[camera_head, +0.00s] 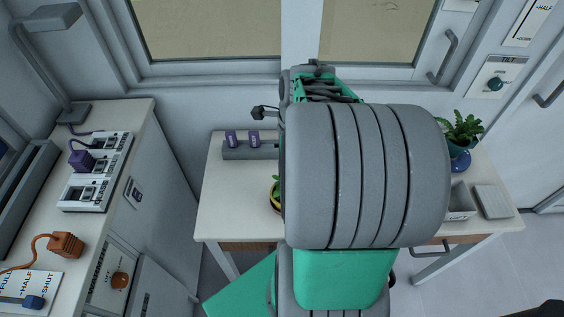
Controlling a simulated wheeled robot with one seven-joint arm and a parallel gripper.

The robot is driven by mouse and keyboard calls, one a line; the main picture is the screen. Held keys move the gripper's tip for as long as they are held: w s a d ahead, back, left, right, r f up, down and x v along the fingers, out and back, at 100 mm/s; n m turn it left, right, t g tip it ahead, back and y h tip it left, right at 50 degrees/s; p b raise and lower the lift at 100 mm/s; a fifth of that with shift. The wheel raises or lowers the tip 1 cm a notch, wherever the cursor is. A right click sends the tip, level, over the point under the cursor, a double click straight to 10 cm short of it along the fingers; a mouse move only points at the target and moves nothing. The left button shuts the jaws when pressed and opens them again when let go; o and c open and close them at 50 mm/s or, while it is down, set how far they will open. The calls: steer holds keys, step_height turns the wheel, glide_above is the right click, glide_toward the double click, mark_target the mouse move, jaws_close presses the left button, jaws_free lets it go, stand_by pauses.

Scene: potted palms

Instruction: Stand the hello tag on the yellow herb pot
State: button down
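Two small purple tags stand upright side by side in a grey rack (234,152) at the back left of the white table: a left tag (230,137) and a right tag (254,138). Their lettering is too small to read, so I cannot tell which is the hello tag. A small pot with yellow on it (275,201) and a green plant stands on the table, mostly hidden behind my arm. My own grey and green arm covers the middle of the view. My gripper's fingers do not show.
A blue pot (459,159) with a leafy plant stands at the table's back right. A grey open box (461,204) and a flat grey slab (493,202) lie near it. A counter with switch gear stands at left.

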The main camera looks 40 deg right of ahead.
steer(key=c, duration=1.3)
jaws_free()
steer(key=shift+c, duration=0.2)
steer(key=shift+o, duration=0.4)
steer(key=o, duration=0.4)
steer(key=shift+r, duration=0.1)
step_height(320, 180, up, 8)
steer(key=p, duration=0.8)
